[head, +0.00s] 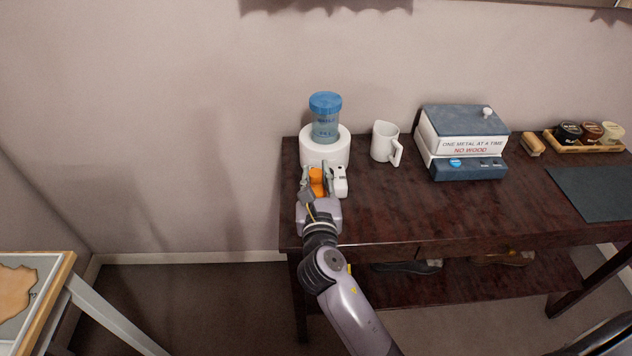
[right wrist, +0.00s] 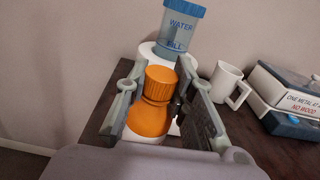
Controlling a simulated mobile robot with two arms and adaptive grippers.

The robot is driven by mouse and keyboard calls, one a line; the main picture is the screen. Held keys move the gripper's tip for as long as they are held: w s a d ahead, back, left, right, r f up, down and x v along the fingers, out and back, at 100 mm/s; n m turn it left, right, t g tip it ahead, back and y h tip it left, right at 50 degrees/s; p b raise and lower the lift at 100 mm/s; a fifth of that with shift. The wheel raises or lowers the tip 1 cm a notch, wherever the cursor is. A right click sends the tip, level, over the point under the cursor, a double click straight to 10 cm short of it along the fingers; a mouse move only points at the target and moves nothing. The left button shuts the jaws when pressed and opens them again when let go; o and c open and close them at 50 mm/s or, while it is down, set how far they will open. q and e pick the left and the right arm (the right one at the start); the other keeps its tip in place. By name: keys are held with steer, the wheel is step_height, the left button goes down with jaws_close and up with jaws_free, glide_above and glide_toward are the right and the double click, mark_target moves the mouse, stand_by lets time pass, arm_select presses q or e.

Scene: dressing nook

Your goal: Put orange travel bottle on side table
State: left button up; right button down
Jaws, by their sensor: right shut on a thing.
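The orange travel bottle (head: 317,181) is between the fingers of my right gripper (head: 322,174), at the left end of the dark wooden table (head: 385,212). In the right wrist view the bottle (right wrist: 147,118) is upright with its ribbed cap up, and my right gripper (right wrist: 160,90) is shut on it. I cannot tell whether its base touches the tabletop; the hand hides it. A smaller table with a light wood edge (head: 52,300) stands at the lower left; I cannot tell which table is the side table. My left gripper is not in view.
A white round dispenser (head: 325,153) with a blue-lidded water container (head: 325,118) stands just behind the bottle. A white mug (head: 384,142), a labelled box-like device (head: 463,143), a brush (head: 531,144), small jars (head: 590,132) and a dark mat (head: 597,193) lie rightward. The front middle is clear.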

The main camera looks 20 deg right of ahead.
steer(key=shift+f, duration=0.55)
steer(key=shift+f, duration=0.2)
steer(key=c, duration=1.4)
jaws_free()
steer(key=shift+o, duration=0.2)
steer(key=shift+r, duration=0.2)
steer(key=b+v, duration=0.1)
steer(key=v, duration=1.1)
